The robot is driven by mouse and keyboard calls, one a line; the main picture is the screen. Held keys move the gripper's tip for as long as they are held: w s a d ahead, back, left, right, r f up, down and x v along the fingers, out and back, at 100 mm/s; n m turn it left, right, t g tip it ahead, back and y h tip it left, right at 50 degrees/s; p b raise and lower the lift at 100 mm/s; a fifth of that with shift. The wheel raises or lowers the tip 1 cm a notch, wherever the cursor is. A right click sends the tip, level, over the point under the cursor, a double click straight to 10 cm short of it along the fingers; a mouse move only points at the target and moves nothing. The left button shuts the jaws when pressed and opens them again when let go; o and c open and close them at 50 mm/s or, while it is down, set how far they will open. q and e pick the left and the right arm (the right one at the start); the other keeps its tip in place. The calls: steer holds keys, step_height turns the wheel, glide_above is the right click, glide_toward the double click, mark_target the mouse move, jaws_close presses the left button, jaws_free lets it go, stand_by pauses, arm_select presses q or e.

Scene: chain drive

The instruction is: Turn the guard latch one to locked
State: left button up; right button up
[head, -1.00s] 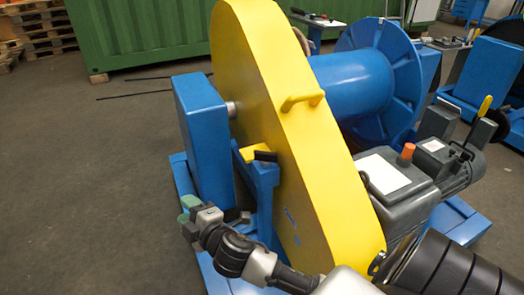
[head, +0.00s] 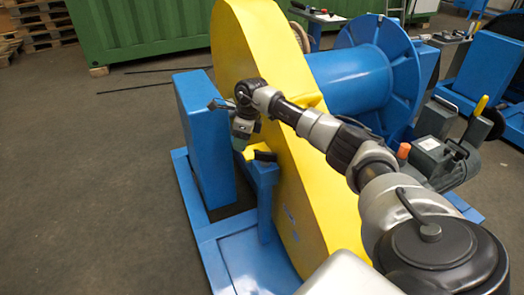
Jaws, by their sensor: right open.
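The yellow chain guard (head: 300,190) stands upright in the middle of the head view. A small latch (head: 265,156) with a black handle and a yellow part sits on a blue post beside the guard's left face. The black handle lies roughly level. My right gripper (head: 239,145) is open, with greenish fingertips pointing down, just above and left of the latch. I see no contact with the latch. My left gripper is out of view.
A blue block (head: 204,135) stands close left of the gripper. A blue drum (head: 350,80) and a grey motor (head: 437,160) are right of the guard. A green container (head: 140,35) is behind. The floor at left is clear.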

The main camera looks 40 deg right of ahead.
steer(key=g+h, duration=0.2)
glide_toward(262, 152)
steer(key=shift+s+d+m, duration=0.1)
steer(key=shift+s+m, duration=0.05)
steer(key=shift+m, duration=0.25)
steer(key=shift+d+f, duration=0.1)
steer(key=shift+f, duration=0.15)
step_height(262, 152, down, 9)
steer(key=shift+r+b, duration=0.15)
steer(key=shift+b, duration=0.4)
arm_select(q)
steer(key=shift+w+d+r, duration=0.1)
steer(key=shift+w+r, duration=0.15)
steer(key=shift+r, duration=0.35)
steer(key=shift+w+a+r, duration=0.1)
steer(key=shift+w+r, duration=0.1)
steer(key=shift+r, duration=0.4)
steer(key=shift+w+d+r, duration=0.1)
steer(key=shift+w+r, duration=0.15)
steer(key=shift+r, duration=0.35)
arm_select(e)
steer(key=shift+f, duration=0.75)
steer(key=shift+c, duration=0.2)
jaws_close()
